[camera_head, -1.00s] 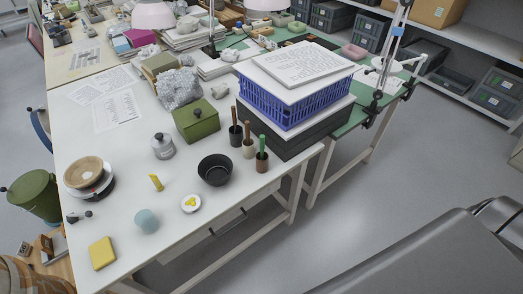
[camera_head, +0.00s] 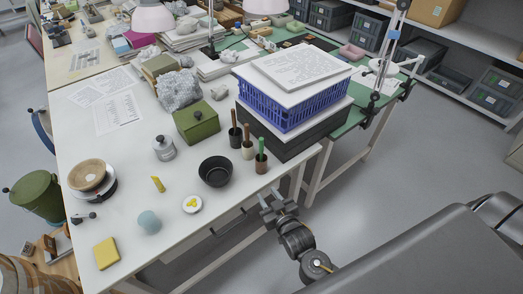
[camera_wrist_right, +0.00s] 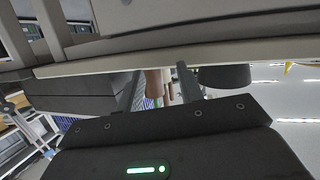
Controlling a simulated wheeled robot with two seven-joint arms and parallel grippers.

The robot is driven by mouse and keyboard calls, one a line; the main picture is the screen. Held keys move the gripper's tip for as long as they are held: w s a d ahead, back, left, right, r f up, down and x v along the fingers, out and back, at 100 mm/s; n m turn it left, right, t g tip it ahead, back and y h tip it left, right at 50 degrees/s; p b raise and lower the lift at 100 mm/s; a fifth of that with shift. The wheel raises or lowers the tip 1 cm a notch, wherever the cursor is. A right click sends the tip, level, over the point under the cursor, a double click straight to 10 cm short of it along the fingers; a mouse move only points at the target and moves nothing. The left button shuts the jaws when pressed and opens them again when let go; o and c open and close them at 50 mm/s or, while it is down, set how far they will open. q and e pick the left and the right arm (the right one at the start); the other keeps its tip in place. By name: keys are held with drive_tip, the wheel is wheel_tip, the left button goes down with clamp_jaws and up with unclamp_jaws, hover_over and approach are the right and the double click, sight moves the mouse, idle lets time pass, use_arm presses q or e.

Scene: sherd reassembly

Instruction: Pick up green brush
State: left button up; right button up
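The green brush (camera_head: 262,146) stands upright in a small dark brown cup (camera_head: 261,163) near the table's front right edge; only its green handle shows above the rim. Two similar cups with dark and brown handles stand to its left. My right gripper (camera_head: 270,198) is in front of the table edge, below and apart from the cup; its fingers look spread with nothing between them. My left gripper is not in view.
The white table (camera_head: 120,170) has a black bowl (camera_head: 215,171) left of the cups. A blue crate (camera_head: 290,105) on a dark box stands close behind them. A green box (camera_head: 196,122), a small white dish (camera_head: 192,204) and a yellow block (camera_head: 106,253) are also on it.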

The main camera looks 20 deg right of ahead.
sight(262, 146)
wheel_tip(262, 146, up, 13)
drive_tip(key=d+m+t+h, duration=0.1)
drive_tip(key=d+m+t, duration=0.1)
drive_tip(key=t, duration=0.1)
drive_tip(key=w+p, duration=0.2)
drive_tip(key=w, duration=0.9)
drive_tip(key=shift+r, duration=0.2)
drive_tip(key=shift+w+d+f, duration=0.1)
drive_tip(key=shift+w, duration=0.15)
drive_tip(key=shift+c, duration=0.4)
clamp_jaws()
